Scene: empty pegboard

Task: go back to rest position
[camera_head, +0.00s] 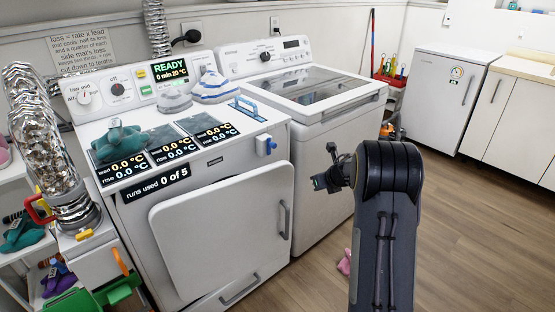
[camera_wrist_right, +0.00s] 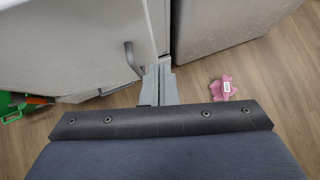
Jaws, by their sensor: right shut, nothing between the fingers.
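My right arm rises from the lower right in the head view. Below the fingertips I see floor and the appliances' lower fronts. My left gripper is not in view.
A pink cloth piece (camera_wrist_right: 222,88) lies on the floor right of the fingers. The dryer's front door has a handle (camera_head: 285,218) near my right gripper. The wooden floor (camera_head: 475,220) on the right is clear.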

